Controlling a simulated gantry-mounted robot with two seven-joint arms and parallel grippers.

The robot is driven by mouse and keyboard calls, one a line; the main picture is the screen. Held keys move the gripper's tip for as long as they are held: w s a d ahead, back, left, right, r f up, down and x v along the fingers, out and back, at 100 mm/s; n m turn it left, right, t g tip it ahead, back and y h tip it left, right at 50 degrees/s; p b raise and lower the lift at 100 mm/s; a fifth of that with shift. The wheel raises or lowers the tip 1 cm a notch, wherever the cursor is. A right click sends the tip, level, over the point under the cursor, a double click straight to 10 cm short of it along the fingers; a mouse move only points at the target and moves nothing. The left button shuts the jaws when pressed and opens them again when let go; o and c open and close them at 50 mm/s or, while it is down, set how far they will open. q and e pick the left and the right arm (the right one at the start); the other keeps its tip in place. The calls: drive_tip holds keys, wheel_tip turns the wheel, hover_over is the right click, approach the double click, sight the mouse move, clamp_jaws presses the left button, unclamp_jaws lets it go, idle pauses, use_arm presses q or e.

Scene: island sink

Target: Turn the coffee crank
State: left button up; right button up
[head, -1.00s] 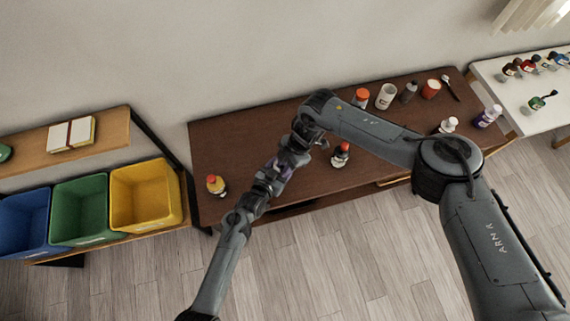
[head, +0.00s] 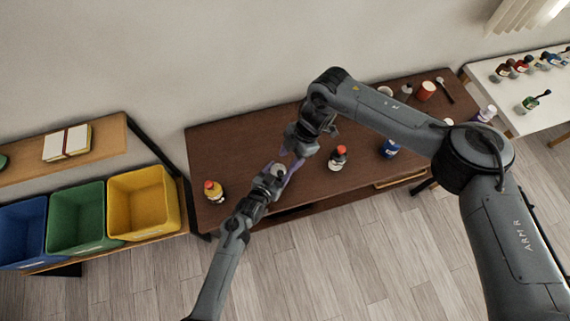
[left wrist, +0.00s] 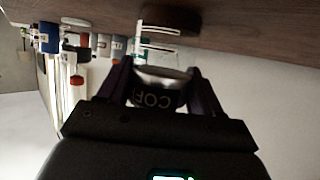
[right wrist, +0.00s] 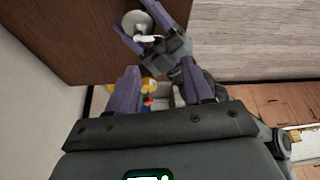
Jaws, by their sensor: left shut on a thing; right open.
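That piece may be the crank; I cannot tell. My right gripper (right wrist: 158,82) is open, with nothing seen between its fingers. In the head view it is just above and right of the left gripper.
On the brown table (head: 235,140) stand a yellow red-capped bottle (head: 213,191), a dark red-capped bottle (head: 338,158), a blue jar (head: 389,148) and a red cup (head: 425,90). Colored bins (head: 145,200) stand left. A white table (head: 510,100) with bottles is at right.

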drive_tip(key=shift+v, duration=2.35)
drive_tip(key=c, duration=0.3)
drive_tip(key=shift+s+a+f, duration=0.1)
drive_tip(key=shift+s+f, duration=0.1)
drive_tip(key=shift+c, duration=1.3)
drive_tip(key=s+y, duration=0.1)
drive_tip(key=s+a+f+m+y, duration=0.1)
drive_tip(key=s+f, duration=0.1)
drive_tip(key=shift+s+a+f+g+y, duration=0.15)
drive_tip(key=shift+s+a+g+y, duration=0.15)
drive_tip(key=shift+y, duration=0.1)
clamp_jaws()
drive_tip(key=s+d+f+m+t+y, duration=0.1)
drive_tip(key=s+d+m+t+y, duration=0.15)
drive_tip(key=d+m+t, duration=0.65)
drive_tip(key=n+g, duration=0.2)
drive_tip(key=g, duration=0.2)
approach(279, 172)
drive_tip(key=shift+w+a+f, duration=0.15)
drive_tip(key=shift+a+f, duration=0.3)
drive_tip(key=shift+f, duration=0.4)
drive_tip(key=shift+w+a+f, duration=0.15)
drive_tip(key=shift+a+f, duration=0.25)
drive_tip(key=shift+f, duration=0.45)
drive_tip(key=shift+w+a+f, duration=0.15)
drive_tip(key=shift+a+f, duration=0.3)
drive_tip(key=shift+f, duration=0.4)
